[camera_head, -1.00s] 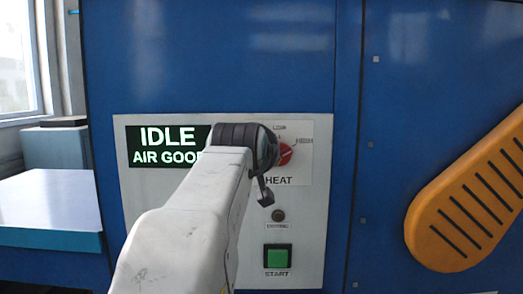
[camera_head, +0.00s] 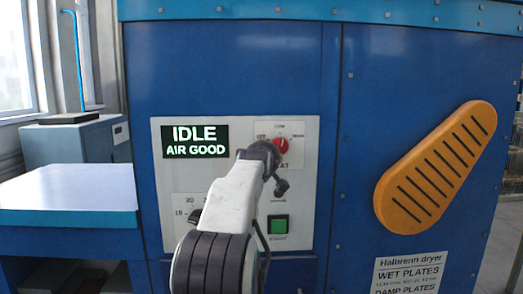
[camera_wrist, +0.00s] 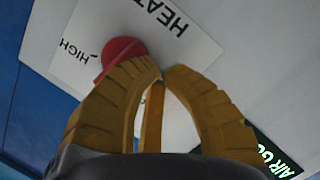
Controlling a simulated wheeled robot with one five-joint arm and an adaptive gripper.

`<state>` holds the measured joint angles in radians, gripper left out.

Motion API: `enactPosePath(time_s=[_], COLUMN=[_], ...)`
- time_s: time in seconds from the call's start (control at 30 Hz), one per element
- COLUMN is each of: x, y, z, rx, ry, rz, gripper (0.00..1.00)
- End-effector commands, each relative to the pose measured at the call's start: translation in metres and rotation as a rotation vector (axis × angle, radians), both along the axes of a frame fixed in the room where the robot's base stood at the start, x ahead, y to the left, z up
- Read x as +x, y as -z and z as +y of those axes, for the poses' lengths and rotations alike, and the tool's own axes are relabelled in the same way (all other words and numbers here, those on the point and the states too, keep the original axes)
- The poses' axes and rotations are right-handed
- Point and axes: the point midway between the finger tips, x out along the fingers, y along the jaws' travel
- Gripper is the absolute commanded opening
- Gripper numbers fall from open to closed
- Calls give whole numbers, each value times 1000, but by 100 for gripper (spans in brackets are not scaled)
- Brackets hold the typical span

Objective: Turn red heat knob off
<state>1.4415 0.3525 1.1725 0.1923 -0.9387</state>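The red heat knob (camera_head: 281,146) is on the white control panel (camera_head: 306,210), with dial markings around it and LOW above. I cannot read its setting surely. In the wrist view, the knob (camera_wrist: 122,52) lies just beyond and left of my fingertips, partly hidden by the left finger, next to the HIGH and HEAT lettering. My gripper (camera_wrist: 164,73) has its two yellow fingers brought together at the tips, with nothing seen between the tips. In the head view, my arm covers the area just below and left of the knob. I cannot tell whether a finger touches the knob.
A green start button (camera_head: 277,224) is below the knob. A lit display (camera_head: 195,141) reads IDLE, AIR GOOD. A numbered dial (camera_head: 194,214) is partly hidden by my arm. An orange slotted cover (camera_head: 435,165) is at right; a pale table (camera_head: 70,188) is at left.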

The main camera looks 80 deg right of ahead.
Motion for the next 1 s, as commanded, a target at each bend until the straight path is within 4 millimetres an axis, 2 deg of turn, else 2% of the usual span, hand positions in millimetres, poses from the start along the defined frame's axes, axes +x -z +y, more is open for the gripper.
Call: enactPosePath(time_s=[0.27,0.4,0.57,0.83,1.0], x=[-5,-10,-13,-23,-28], y=[13,19,22,27,29], z=[-9,-10,-11,-14,-15], rx=[1,-40,-46,-128,-217], ry=[8,0,4,-3,-1], rz=[-1,124,136,375,636], gripper=[0,0,0,0,0])
